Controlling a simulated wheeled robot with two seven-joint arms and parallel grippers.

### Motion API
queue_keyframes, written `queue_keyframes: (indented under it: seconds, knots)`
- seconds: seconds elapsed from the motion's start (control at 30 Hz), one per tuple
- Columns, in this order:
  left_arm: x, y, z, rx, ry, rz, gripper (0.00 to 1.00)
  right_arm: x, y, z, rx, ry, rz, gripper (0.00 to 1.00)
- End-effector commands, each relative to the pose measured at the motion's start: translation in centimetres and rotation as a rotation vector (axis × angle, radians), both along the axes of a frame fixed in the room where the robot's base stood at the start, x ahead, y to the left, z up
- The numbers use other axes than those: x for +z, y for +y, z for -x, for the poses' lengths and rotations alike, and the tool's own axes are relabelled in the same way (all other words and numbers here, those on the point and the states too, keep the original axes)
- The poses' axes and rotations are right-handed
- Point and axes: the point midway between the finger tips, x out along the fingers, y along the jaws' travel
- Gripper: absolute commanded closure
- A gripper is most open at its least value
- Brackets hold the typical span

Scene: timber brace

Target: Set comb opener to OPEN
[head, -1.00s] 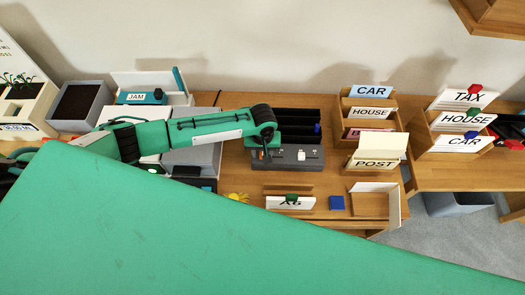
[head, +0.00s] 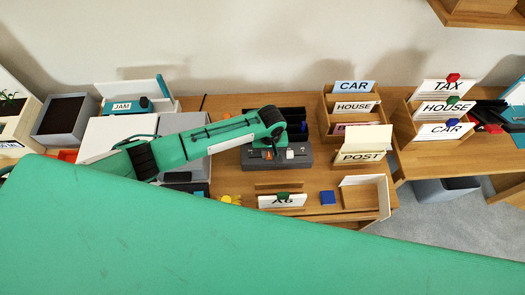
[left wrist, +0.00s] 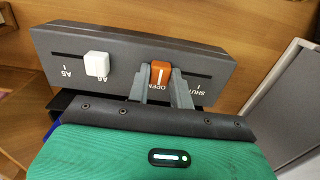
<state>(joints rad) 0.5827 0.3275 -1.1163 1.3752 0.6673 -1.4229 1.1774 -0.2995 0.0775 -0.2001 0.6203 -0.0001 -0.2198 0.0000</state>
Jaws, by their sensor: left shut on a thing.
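The comb opener is an orange slider knob (left wrist: 160,72) in a slot on a dark grey panel (left wrist: 125,45). In the left wrist view it stands at the end of its slot marked OPEN, away from the SHUT mark. My left gripper (left wrist: 165,85) is shut on this knob, with a finger on each side. In the head view the left gripper (head: 268,151) reaches down to the front of the grey device (head: 303,157), and the orange knob shows small and partly hidden. My right gripper is not in view.
A white knob (left wrist: 96,64) stands on the same panel by the A5 and A6 marks. Labelled card boxes (head: 362,158) stand right of the device. A small card holder (head: 283,200) and blue block (head: 328,198) lie in front of it.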

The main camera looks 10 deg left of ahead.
Motion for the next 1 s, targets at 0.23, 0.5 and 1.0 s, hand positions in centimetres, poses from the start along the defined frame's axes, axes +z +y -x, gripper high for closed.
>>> queue_keyframes:
  seconds: [0.23,0.5,1.0]
  knots:
    - [0.2,-0.4,-0.2,-0.001,-0.007,0.009,1.0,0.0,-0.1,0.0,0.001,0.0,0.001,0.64]
    - [0.1,-0.3,-0.1,-0.001,-0.004,0.007,0.56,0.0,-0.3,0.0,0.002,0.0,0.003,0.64]
    - [4.3,-0.4,-0.2,-0.001,-0.006,0.01,0.56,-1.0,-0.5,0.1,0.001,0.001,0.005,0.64]
